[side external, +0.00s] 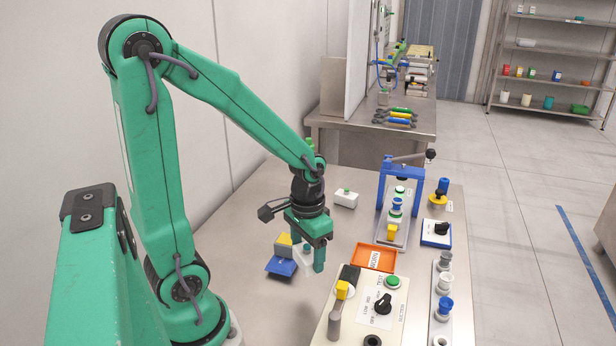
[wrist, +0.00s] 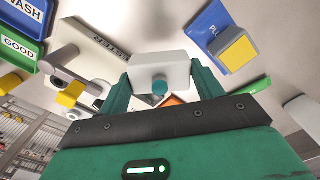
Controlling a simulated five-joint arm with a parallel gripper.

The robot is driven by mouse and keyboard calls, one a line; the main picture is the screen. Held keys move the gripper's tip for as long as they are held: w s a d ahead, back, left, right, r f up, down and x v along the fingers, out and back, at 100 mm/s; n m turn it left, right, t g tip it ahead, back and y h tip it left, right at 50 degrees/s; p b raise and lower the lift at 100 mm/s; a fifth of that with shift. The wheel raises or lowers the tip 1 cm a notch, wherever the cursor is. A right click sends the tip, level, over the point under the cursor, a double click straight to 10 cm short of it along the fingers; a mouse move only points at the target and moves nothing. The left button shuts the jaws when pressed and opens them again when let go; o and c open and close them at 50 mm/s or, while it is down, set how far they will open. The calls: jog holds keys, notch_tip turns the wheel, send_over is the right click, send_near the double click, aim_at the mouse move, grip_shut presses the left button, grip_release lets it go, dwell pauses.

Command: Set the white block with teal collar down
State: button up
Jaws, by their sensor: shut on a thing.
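My gripper (side external: 309,259) points down over the steel table, left of the control panel. In the wrist view its two green fingers (wrist: 160,80) are shut on the sides of the white block (wrist: 160,68). The block's teal collar (wrist: 160,88) faces the camera. In the side view only a small part of the white block (side external: 307,254) shows between the fingers. I cannot tell whether its underside touches the table.
The control panel (side external: 334,318) and an orange tray (side external: 373,257) are on the right. Another white block (side external: 346,199) and a blue-framed press (side external: 384,187) stand behind. Some bare table lies around the gripper.

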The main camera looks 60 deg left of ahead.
aim_at(308, 248)
jog(key=shift+f, duration=1.9)
jog(key=shift+f, duration=0.1)
jog(key=shift+f, duration=1.95)
jog(key=shift+f, duration=0.15)
jog(key=o, duration=0.8)
jog(key=shift+r, duration=6.2)
